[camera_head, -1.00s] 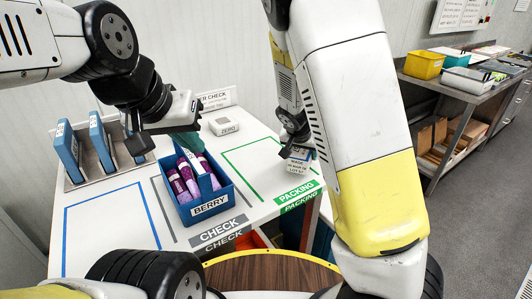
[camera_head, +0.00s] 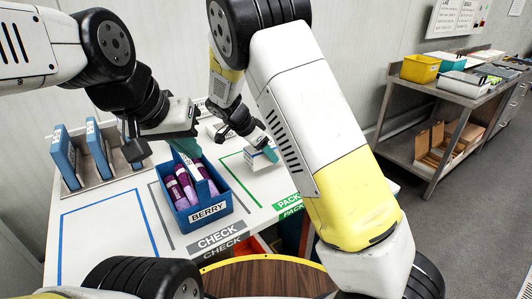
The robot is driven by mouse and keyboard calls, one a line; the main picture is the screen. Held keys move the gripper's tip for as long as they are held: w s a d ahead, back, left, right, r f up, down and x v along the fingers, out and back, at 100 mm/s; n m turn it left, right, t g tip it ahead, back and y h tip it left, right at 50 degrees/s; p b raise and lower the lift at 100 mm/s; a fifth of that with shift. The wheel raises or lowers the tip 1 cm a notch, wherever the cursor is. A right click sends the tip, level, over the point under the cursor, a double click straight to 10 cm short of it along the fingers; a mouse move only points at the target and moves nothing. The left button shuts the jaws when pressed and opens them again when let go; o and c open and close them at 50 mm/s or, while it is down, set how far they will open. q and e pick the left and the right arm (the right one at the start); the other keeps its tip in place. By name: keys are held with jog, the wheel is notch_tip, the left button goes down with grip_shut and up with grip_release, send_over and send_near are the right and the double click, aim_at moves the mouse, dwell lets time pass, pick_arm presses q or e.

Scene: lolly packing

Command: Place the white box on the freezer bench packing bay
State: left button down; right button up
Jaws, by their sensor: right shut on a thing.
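A small white box (camera_head: 257,161) with printing on its front is in the green-outlined packing bay (camera_head: 232,154) of the white bench. My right gripper (camera_head: 262,149) is shut on it from above. I cannot tell whether the box touches the bench. My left gripper (camera_head: 160,147) hangs open behind and above the blue BERRY bin (camera_head: 208,212), one teal finger near the bin's back edge. The PACKING label (camera_head: 288,199) at the bay's front is partly covered by my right arm.
The bin holds several purple packs (camera_head: 187,187). Blue cases stand in a rack (camera_head: 107,180) at the left. A blue-outlined area (camera_head: 100,240) at the front left is empty. A steel shelf unit (camera_head: 440,115) with trays stands at the far right.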

aim_at(266, 161)
jog(key=shift+f, duration=1.85)
jog(key=o, duration=1.6)
jog(key=shift+f, duration=0.1)
jog(key=shift+o, duration=0.2)
